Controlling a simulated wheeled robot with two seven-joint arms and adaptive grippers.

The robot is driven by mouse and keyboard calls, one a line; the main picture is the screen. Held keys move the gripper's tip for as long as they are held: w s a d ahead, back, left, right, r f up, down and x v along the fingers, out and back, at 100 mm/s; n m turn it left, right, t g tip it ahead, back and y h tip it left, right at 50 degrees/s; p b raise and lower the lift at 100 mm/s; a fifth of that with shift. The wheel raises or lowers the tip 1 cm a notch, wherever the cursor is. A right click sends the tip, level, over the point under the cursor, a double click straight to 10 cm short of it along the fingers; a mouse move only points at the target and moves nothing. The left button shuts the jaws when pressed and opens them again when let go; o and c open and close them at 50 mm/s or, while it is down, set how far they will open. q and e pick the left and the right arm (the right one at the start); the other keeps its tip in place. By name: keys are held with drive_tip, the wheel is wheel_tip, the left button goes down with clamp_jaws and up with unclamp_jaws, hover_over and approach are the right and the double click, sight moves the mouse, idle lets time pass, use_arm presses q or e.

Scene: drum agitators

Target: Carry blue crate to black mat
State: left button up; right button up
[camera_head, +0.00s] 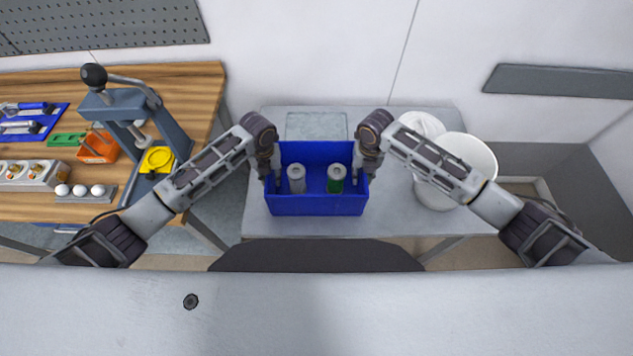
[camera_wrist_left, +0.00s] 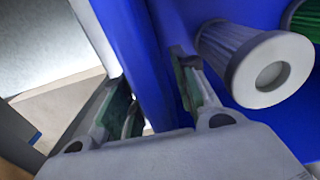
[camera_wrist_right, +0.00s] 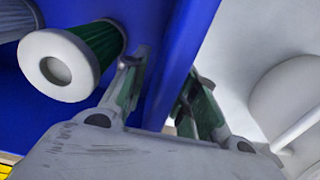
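The blue crate (camera_head: 317,205) stands on the grey table in the head view, and I cannot tell whether it is lifted slightly. It holds a white-capped grey cylinder (camera_head: 297,180) and a white-capped green cylinder (camera_head: 336,180). My left gripper (camera_head: 272,175) straddles the crate's left wall (camera_wrist_left: 145,60), one finger inside and one outside, closed against it. My right gripper (camera_head: 365,172) straddles the right wall (camera_wrist_right: 178,50) in the same way. The wrist views show the cylinders close to the inner fingers. I cannot make out a black mat in any view.
White round containers (camera_head: 465,160) stand on the grey table (camera_head: 400,222) right of the crate. A pale grey square (camera_head: 316,125) lies behind the crate. A wooden bench (camera_head: 205,90) at left carries a lever press (camera_head: 130,105), an orange bin (camera_head: 98,148) and small parts.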

use_arm(q)
drive_tip(key=shift+c, duration=0.2)
use_arm(e)
drive_tip(key=shift+c, duration=0.2)
use_arm(q)
clamp_jaws()
use_arm(e)
clamp_jaws()
